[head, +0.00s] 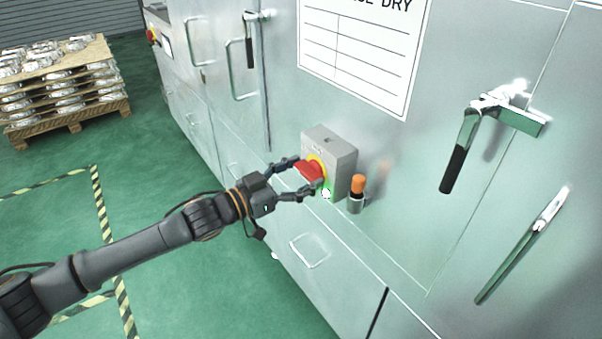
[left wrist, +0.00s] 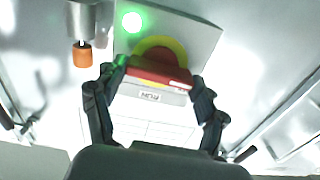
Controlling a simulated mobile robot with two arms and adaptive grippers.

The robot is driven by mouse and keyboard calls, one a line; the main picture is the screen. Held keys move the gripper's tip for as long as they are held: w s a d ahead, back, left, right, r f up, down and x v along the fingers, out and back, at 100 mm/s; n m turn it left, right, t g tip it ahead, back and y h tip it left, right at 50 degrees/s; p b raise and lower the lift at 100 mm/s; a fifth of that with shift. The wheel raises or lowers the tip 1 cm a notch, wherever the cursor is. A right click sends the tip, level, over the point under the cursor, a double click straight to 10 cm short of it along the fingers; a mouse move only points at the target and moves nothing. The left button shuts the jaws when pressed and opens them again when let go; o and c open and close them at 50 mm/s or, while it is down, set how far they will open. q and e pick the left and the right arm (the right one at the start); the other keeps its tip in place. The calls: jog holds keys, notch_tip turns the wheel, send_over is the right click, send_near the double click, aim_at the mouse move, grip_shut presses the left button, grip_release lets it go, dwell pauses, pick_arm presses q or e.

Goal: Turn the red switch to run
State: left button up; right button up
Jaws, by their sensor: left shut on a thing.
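The red switch (head: 308,172) is a red handle on a yellow disc, on the front of a small grey box (head: 343,160) fixed to the metal cabinet. My left gripper (head: 310,180) has its two fingers on either side of the red handle and is shut on it. In the left wrist view the red handle (left wrist: 158,74) lies between the fingers, with the yellow disc (left wrist: 160,44) behind it. A label reading RUN (left wrist: 150,96) shows upside down there, beside the handle. A green lamp (head: 326,193) glows on the box. My right gripper is not in view.
An orange-capped fitting (head: 357,188) sticks out from the cabinet just right of the box. Lever handles (head: 465,140) stand out further right, and another (head: 250,40) at the upper left. A pallet of castings (head: 62,85) stands at the far left. Green floor lies open below.

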pick_arm(q)
jog(key=shift+r, duration=0.1)
jog(key=m+p, duration=0.1)
jog(key=m, duration=0.2)
jog(key=m+p, duration=0.1)
jog(key=m, duration=0.4)
jog(key=shift+s+p, duration=0.1)
jog(key=shift+p, duration=0.25)
jog(key=m, duration=0.4)
jog(key=shift+d+m+p, duration=0.1)
jog(key=shift+m+p, duration=0.2)
jog(key=shift+p, duration=0.05)
jog(key=m, duration=0.4)
jog(key=shift+s+m, duration=0.1)
jog(key=shift+m, duration=0.3)
jog(key=shift+f, duration=0.2)
jog(key=o, duration=1.2)
jog(key=shift+c, duration=0.2)
